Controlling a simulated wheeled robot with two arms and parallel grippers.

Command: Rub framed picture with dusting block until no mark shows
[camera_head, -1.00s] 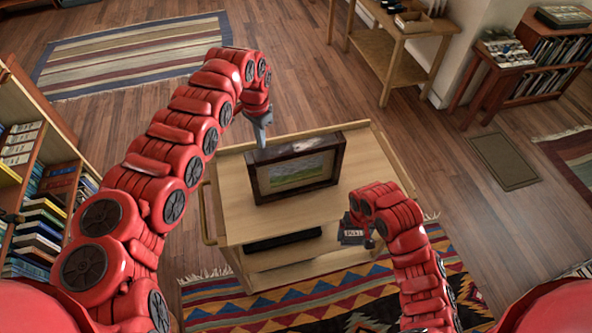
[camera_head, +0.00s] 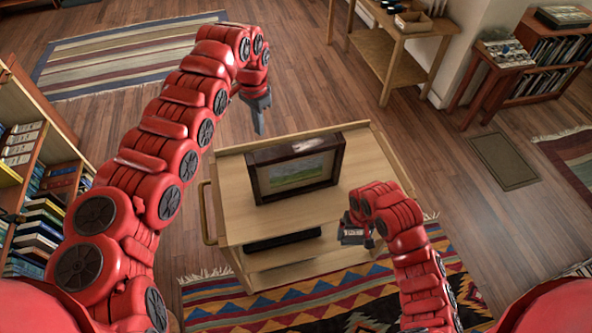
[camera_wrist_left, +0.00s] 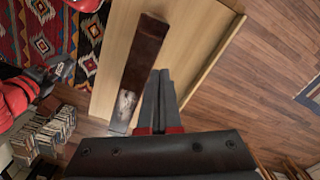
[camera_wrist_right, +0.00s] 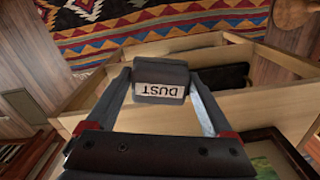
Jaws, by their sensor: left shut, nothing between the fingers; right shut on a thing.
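The framed picture (camera_head: 297,168), a dark wood frame around a green landscape, stands upright on the wooden cart (camera_head: 235,215). The left wrist view shows its brown top edge (camera_wrist_left: 148,50) from above, with a pale patch near one end. My left gripper (camera_head: 261,131) is shut and empty, above and behind the frame's left corner, apart from it. My right gripper (camera_head: 356,238) is shut on the dark dusting block (camera_head: 349,234), in front of and right of the picture. The block's "DUST" label (camera_wrist_right: 160,90) shows in the right wrist view, where the frame's corner (camera_wrist_right: 285,145) also appears.
A dark flat item (camera_head: 285,240) lies on the cart's lower shelf. A bookcase (camera_head: 40,200) stands at the left. A side table (camera_head: 400,55) and a low bookcase (camera_head: 545,55) stand at the back right. The cart top around the picture is clear.

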